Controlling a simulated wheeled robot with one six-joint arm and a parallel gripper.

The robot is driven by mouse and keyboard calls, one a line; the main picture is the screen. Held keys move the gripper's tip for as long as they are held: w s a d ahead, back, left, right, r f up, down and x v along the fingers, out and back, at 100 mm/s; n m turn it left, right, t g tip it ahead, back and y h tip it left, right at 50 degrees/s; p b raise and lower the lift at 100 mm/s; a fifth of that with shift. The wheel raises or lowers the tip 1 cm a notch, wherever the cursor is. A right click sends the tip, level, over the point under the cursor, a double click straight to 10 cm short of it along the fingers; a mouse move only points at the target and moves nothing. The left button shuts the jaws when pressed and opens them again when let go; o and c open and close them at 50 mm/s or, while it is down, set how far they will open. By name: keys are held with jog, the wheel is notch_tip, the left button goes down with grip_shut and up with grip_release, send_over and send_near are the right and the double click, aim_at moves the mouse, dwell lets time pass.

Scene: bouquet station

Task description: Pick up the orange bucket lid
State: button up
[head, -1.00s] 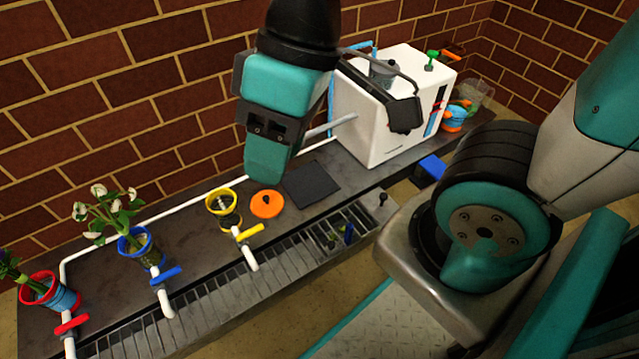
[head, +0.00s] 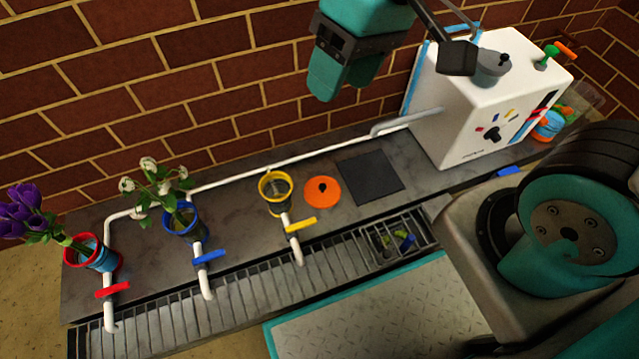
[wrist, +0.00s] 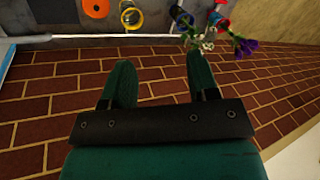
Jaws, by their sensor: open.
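The orange bucket lid (head: 322,192) lies flat on the dark counter, a round disc with a small dark knob in its middle. It sits between the yellow-rimmed bucket (head: 276,192) and a dark square pad (head: 370,177). My gripper (head: 340,92) hangs in the air above the counter and in front of the brick wall, well apart from the lid. In the wrist view my gripper (wrist: 157,80) shows two teal fingers spread wide with nothing between them. The lid shows in the wrist view (wrist: 96,7) at the top edge, partly cut off.
A blue bucket (head: 182,224) with white flowers and a red-rimmed bucket (head: 92,254) with purple flowers stand at the left. Yellow (head: 300,227), blue (head: 209,257) and red (head: 113,290) tap handles line the front. A white machine (head: 482,110) stands at the right.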

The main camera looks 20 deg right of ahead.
jog(key=w+d+f+m+b, duration=0.2)
jog(key=w+f+m, duration=0.4)
jog(key=w+f, duration=0.7)
jog(key=m+g+h+b, duration=0.1)
jog(key=m+h+b, duration=0.2)
jog(key=m+b, duration=0.6)
send_over(323, 186)
jog(key=shift+n, duration=0.6)
jog(key=f, duration=2.4)
jog(key=d+f, duration=0.1)
jog(key=f, duration=1.2)
jog(key=shift+w+f, duration=0.1)
jog(key=shift+w, duration=0.25)
jog(key=f+b, duration=0.1)
jog(key=f, duration=0.1)
jog(key=f+b, duration=0.1)
jog(key=b, duration=0.1)
jog(key=a+f+b, duration=0.1)
jog(key=f+b, duration=0.1)
jog(key=shift+s+a+f, duration=0.1)
jog(key=shift+s+f, duration=0.25)
jog(key=shift+r, duration=0.1)
jog(key=c, duration=1)
